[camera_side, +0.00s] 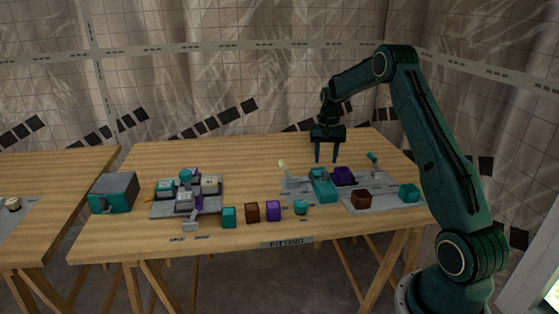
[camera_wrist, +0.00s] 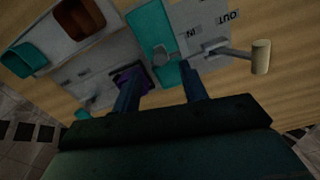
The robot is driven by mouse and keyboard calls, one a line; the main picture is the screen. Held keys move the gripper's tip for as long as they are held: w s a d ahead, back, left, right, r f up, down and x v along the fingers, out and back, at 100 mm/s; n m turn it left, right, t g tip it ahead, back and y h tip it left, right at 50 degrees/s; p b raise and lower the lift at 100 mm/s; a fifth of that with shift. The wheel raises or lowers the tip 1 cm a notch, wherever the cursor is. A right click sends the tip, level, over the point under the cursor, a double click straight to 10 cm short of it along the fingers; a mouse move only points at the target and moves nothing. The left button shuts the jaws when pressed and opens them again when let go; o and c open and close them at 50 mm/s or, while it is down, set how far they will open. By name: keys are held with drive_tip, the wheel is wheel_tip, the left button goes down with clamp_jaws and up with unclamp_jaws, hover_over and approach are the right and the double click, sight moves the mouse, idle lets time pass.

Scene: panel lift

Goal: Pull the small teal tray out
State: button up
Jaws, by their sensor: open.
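My gripper (camera_side: 326,159) is open and empty, pointing down above the table behind the tray. In the wrist view the gripper's fingers (camera_wrist: 160,88) are apart, and the handle shows just beyond the gap between them. No contact is visible.
A purple piece (camera_wrist: 130,76) lies close to my left finger. A lever with a beige knob (camera_wrist: 261,57) sticks out on the right. A brown container (camera_side: 361,198) and a teal one (camera_side: 409,192) are on the panel's right. Several small blocks stand along the front; the table's back left is clear.

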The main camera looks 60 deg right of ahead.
sight(325, 171)
drive_tip(key=shift+f, duration=3.3)
drive_tip(key=shift+c, duration=0.4)
clamp_jaws()
